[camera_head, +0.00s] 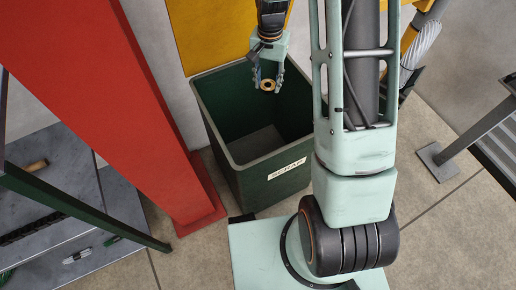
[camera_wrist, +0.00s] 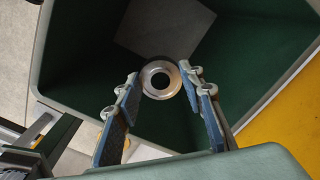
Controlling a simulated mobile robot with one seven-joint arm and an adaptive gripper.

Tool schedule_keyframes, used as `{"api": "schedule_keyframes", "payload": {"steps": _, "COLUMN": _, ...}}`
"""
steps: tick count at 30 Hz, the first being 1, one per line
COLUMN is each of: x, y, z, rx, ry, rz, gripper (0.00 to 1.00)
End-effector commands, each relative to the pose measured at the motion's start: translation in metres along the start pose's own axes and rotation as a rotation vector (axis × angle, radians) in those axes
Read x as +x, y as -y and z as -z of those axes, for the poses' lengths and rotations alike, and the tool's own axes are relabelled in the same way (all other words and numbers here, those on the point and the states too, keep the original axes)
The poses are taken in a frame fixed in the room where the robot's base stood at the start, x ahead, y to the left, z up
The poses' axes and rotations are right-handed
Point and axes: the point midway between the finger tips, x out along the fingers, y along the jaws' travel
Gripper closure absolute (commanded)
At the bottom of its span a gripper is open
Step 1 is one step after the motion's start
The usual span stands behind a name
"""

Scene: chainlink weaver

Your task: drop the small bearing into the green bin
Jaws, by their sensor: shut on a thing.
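The small bearing (camera_head: 267,85) is a ring with a dark hole, held at the tips of my gripper (camera_head: 268,80) in the head view. It also shows in the wrist view (camera_wrist: 148,82), between the two blue-padded fingers (camera_wrist: 160,88). My gripper is shut on it. The green bin (camera_head: 235,183) stands open on the floor with a "SCRAP" label on its front. The bearing and my fingertips appear over the bin's opening, toward the back in the head view. The wrist view shows the green bin wall (camera_wrist: 80,60) around and below the bearing. The bin floor that shows looks bare.
A red post (camera_head: 115,110) stands close left of the bin. A yellow panel (camera_head: 213,35) is behind it. Grey shelves (camera_head: 80,245) lie at lower left, and a grey metal stand (camera_head: 438,160) is at right. Open floor lies between the bin and the stand.

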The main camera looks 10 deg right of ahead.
Motion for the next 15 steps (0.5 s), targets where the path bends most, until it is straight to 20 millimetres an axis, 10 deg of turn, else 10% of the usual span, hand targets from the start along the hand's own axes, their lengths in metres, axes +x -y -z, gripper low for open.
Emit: {"api": "schedule_keyframes", "payload": {"steps": 15, "x": 0.054, "y": 0.0, "z": 0.0, "rx": 0.0, "ry": 0.001, "rz": 0.0, "gripper": 0.9}}
